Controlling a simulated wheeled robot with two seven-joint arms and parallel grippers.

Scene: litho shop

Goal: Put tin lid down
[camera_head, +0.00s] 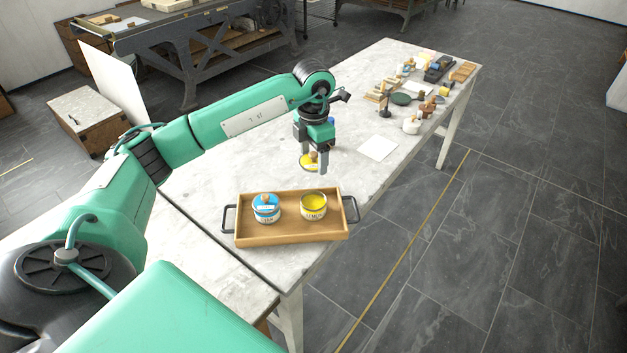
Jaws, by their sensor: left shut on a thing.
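My left gripper (313,163) points down over the marble-topped table, just beyond the tray. It is shut on the yellow tin lid (307,164), holding it by its wooden knob. The lid is at or just above the table top; I cannot tell whether it touches. A yellow tin (313,207) stands open in the right part of the wooden tray (291,235), with yellow ink showing inside. A blue tin (266,209) with its lid on stands to its left in the tray. My right gripper is not in view.
A white paper sheet (378,148) lies right of the gripper. Farther along the table (215,187) are a white pot (412,125), a dark green round item (401,99) and several small tools. The table top left of the gripper is clear.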

